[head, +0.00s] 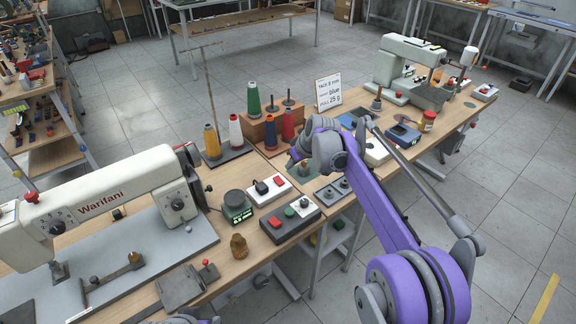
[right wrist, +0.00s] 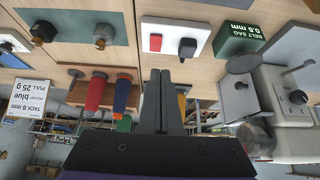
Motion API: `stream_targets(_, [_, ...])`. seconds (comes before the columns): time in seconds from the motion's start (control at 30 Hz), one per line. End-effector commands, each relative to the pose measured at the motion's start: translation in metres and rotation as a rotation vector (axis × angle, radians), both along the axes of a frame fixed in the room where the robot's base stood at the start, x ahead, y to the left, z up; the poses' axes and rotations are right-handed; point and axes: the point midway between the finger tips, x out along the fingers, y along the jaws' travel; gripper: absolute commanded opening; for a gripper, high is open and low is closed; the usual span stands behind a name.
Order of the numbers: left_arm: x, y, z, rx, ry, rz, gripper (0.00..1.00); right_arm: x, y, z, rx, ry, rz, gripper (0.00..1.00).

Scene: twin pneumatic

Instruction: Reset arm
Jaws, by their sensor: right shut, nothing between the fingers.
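My right arm, purple and grey, comes in from the lower right of the head view and reaches over the workbench. My right gripper (head: 293,162) is over the bench near the thread cones, partly hidden by its own wrist. In the right wrist view its two dark fingers (right wrist: 162,100) are together with nothing between them. The wrist picture shows the bench upside down, with the thread cones and a switch plate around the fingers. A small piece of my left arm shows at the bottom edge of the head view. My left gripper is not seen.
A white sewing machine (head: 100,205) stands at left and another (head: 405,70) at the back right. A green cone (head: 253,98), a red cone (head: 288,124) and a white sign (head: 328,92) stand near my right gripper. Switch boxes (head: 290,225) lie in front.

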Motion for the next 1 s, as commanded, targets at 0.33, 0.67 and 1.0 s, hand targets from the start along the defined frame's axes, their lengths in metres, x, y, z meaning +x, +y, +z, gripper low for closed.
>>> stream_targets(0.33, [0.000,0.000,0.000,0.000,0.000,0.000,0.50,0.000,0.000,0.000,0.000,0.000,0.000,0.00])
stream_targets(0.67, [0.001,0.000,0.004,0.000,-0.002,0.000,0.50,-0.038,-0.022,0.023,-0.006,0.015,-0.066,0.00])
stream_targets(1.0, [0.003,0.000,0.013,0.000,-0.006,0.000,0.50,-0.186,-0.083,0.049,-0.020,0.055,-0.286,0.00])
